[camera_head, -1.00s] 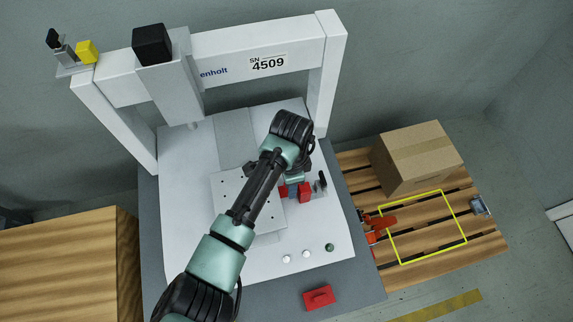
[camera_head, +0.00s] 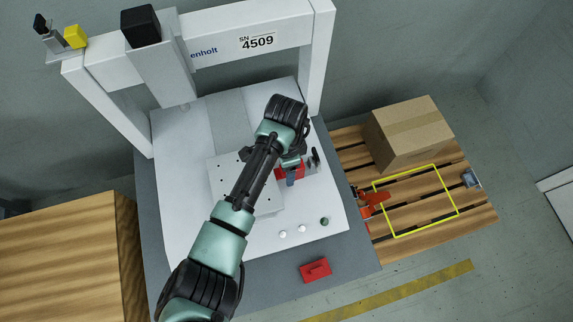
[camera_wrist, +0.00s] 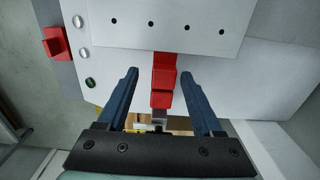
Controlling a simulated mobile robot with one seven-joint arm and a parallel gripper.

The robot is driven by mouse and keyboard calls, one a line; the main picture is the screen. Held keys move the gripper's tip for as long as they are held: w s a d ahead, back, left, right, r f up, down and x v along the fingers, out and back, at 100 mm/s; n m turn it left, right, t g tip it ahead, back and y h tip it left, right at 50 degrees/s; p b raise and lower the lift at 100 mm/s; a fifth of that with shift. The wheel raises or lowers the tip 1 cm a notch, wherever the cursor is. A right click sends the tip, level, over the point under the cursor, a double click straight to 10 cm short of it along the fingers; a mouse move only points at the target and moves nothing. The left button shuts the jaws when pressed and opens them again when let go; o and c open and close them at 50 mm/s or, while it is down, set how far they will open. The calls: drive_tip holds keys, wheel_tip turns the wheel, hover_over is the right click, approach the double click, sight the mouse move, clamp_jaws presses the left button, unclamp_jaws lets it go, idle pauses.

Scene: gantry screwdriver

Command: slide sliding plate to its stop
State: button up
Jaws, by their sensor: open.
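The sliding plate, a pale flat plate with small holes (camera_head: 222,176), lies on the white machine bed, partly hidden under my arm. In the wrist view its holed edge (camera_wrist: 170,25) runs across the top. Red blocks (camera_wrist: 163,78) stick out from that edge towards me; they also show beside my gripper in the head view. My gripper (camera_wrist: 160,73) is open, its two dark blue fingers on either side of the red blocks with a gap on each side. In the head view the gripper (camera_head: 290,178) is mostly hidden by my wrist.
The white gantry (camera_head: 255,45) stands over the bed at the back. White and green buttons (camera_head: 302,229) and a red box (camera_head: 315,269) are at the front. A pallet (camera_head: 440,215) with a carton (camera_head: 410,135) stands right, a wooden crate (camera_head: 65,255) left.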

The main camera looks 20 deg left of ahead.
wheel_tip(320, 180, up, 13)
drive_tip(key=p, duration=0.3)
drive_tip(key=shift+f, duration=0.1)
idle(0.4)
